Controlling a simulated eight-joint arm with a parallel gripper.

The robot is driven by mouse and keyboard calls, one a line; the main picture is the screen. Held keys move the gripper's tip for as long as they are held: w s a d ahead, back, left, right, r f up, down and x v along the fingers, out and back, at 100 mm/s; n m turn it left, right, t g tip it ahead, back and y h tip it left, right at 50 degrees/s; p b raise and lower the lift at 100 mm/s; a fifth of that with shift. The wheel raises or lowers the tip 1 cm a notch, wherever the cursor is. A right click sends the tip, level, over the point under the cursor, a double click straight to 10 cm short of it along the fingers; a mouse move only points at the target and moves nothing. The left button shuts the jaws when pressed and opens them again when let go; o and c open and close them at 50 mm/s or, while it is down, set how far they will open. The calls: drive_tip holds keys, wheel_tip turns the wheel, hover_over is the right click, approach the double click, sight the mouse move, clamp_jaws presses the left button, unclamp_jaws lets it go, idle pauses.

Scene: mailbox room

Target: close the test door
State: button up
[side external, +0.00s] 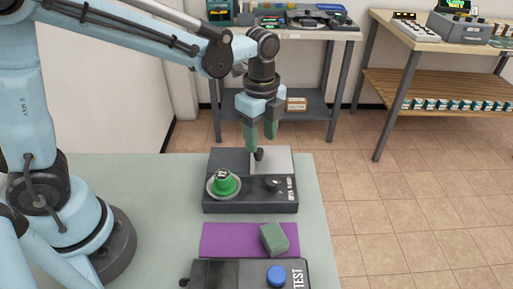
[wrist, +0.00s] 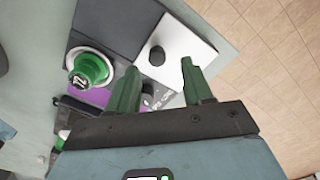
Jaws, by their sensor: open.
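A dark box lettered TEST (side external: 232,272) with a blue button (side external: 276,276) stands at the bottom of the side view and is partly cut off. A black knob (side external: 184,282) shows at its left end. I cannot tell how its door stands. A second dark box (side external: 250,207) behind it has a green button (side external: 224,184) on a round pale base. A white panel (side external: 281,160) with an upright black knob (side external: 258,154) is at its back right. My gripper (side external: 261,145) is open and empty, pointing down above that knob. In the wrist view the knob (wrist: 157,55) appears between the fingertips (wrist: 159,64).
A purple mat (side external: 225,239) with a grey-green block (side external: 274,238) lies between the boxes. The pale tabletop (side external: 165,190) is bare to the left. Its right edge drops to a tiled floor. Two workbenches with equipment stand behind.

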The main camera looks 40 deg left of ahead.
sight(261, 150)
wheel_tip(261, 150, up, 9)
idle(0.4)
drive_tip(key=shift+f, duration=0.1)
drive_tip(key=s+a+f+n+t, duration=0.4)
drive_tip(key=s+a+n+t, duration=0.3)
drive_tip(key=n, duration=1.1)
drive_tip(key=shift+s+a, duration=0.45)
drive_tip(key=shift+s, duration=0.45)
drive_tip(key=shift+c, duration=0.2)
